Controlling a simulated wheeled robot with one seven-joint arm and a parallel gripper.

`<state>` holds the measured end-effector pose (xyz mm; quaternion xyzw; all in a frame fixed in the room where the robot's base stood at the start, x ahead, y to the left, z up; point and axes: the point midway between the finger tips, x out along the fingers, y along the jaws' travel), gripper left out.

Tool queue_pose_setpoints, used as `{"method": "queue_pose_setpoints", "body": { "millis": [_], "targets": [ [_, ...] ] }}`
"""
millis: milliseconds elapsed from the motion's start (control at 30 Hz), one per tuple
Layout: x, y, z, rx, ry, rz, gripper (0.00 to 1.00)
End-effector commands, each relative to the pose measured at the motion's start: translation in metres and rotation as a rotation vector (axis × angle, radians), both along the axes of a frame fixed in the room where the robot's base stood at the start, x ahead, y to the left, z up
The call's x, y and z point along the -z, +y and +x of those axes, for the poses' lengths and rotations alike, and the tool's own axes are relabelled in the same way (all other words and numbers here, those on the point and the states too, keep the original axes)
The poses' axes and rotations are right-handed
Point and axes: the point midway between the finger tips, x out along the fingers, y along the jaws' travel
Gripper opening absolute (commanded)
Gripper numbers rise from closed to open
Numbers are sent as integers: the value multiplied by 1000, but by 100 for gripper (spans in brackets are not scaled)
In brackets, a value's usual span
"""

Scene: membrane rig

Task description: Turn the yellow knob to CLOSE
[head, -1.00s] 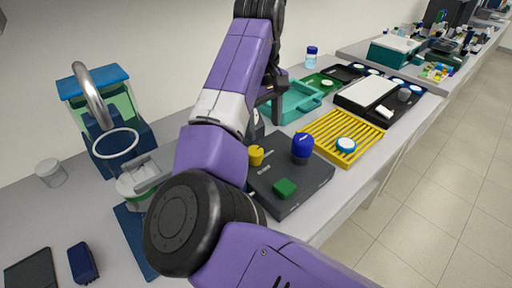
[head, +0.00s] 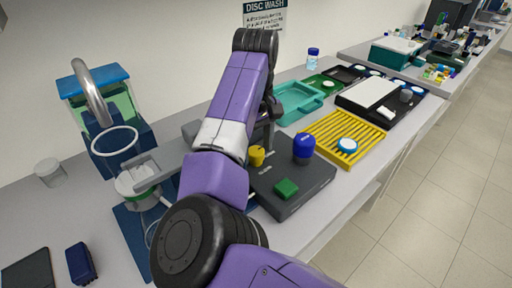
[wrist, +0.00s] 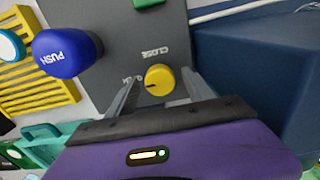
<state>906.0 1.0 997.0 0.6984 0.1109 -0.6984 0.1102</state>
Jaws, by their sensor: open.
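The yellow knob (head: 257,155) stands on a dark grey control box (head: 318,178). In the wrist view the knob (wrist: 160,79) sits between the two spread fingertips of my gripper (wrist: 161,80). My gripper is open, with visible space beside the knob; I cannot tell how far the tips are above the box. A small dark mark on the knob's edge faces the label at its left, which is upside down and partly hidden by a finger. The CLOSE label (wrist: 154,51) is upside down above the knob. In the head view my arm hides part of the gripper.
A blue PUSH knob (wrist: 67,53) and a green button (head: 286,188) are on the same box. A yellow rack (head: 345,138) lies to the right. A dark blue block (wrist: 262,75) stands close to the right finger in the wrist view.

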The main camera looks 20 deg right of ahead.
Motion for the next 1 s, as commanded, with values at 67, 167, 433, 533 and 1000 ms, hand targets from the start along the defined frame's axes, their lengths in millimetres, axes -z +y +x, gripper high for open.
{"method": "queue_pose_setpoints", "body": {
  "millis": [67,167,433,533,1000],
  "targets": [
    [0,0,0,0,0,0,61],
    [0,0,0,0,0,0,55],
    [0,0,0,0,0,-1,2],
    [0,0,0,1,0,-1,0],
    [-4,-1,0,184,3,-4,0]
  ]
}}
